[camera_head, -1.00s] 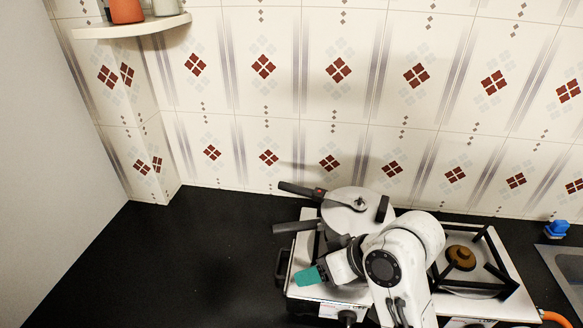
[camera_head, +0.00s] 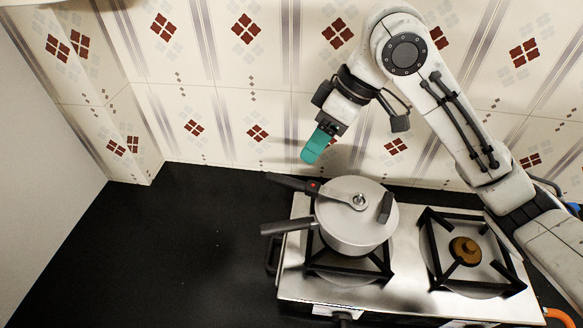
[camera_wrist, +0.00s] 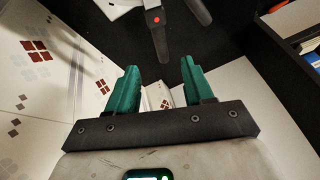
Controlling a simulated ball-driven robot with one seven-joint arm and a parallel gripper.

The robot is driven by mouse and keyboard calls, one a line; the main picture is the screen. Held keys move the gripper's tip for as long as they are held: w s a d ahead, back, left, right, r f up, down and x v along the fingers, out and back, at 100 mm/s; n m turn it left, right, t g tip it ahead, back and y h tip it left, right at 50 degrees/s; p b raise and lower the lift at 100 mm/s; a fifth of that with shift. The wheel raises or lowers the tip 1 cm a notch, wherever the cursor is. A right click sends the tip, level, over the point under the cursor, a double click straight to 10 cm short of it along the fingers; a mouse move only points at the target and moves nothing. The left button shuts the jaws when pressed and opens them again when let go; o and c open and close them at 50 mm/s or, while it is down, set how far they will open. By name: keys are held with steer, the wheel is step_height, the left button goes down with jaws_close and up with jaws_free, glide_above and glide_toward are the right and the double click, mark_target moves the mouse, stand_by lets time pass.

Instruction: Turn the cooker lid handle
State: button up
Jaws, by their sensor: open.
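A silver pressure cooker (camera_head: 347,226) stands upright on the left burner of the stove. Its lid (camera_head: 352,200) has a long black lid handle (camera_head: 291,183) with a red dot, pointing left and slightly back. A second black handle (camera_head: 284,228) on the pot body points left, below and apart from the lid handle. In the wrist view the lid handle (camera_wrist: 157,36) hangs at the top centre with its red dot. My gripper (camera_head: 312,157) has teal fingers and is in the air above and behind the lid handle, not touching it. In the wrist view my gripper (camera_wrist: 158,68) is open and empty between its fingers.
The steel stove (camera_head: 400,286) has an empty right burner (camera_head: 465,252) with a black grate. The black counter (camera_head: 170,250) left of the stove is clear. The tiled wall (camera_head: 230,100) is close behind my gripper.

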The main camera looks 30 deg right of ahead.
mark_target(292, 178)
steer(key=p+x, duration=0.1)
steer(key=x, duration=0.9)
steer(key=shift+r, duration=0.1)
jaws_close()
stand_by(0.4)
